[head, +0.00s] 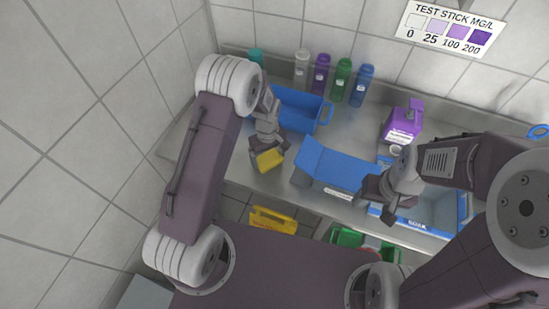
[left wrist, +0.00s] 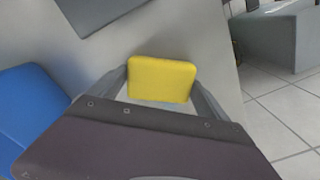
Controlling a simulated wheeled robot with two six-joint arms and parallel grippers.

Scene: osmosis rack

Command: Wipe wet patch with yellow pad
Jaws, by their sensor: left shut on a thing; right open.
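The yellow pad (head: 269,159) is held in my left gripper (head: 265,147), over the front left part of the steel counter. In the left wrist view the pad (left wrist: 161,79) sits between the two fingers of my left gripper (left wrist: 160,85). I cannot tell whether the pad touches the counter. My right gripper (head: 384,192) is open and empty, above the blue box with the raised lid. I cannot make out the wet patch in either view.
A blue bin (head: 300,107) stands behind my left gripper. Several bottles (head: 341,80) line the back wall. A yellow bin (head: 273,220) is below the counter's front edge.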

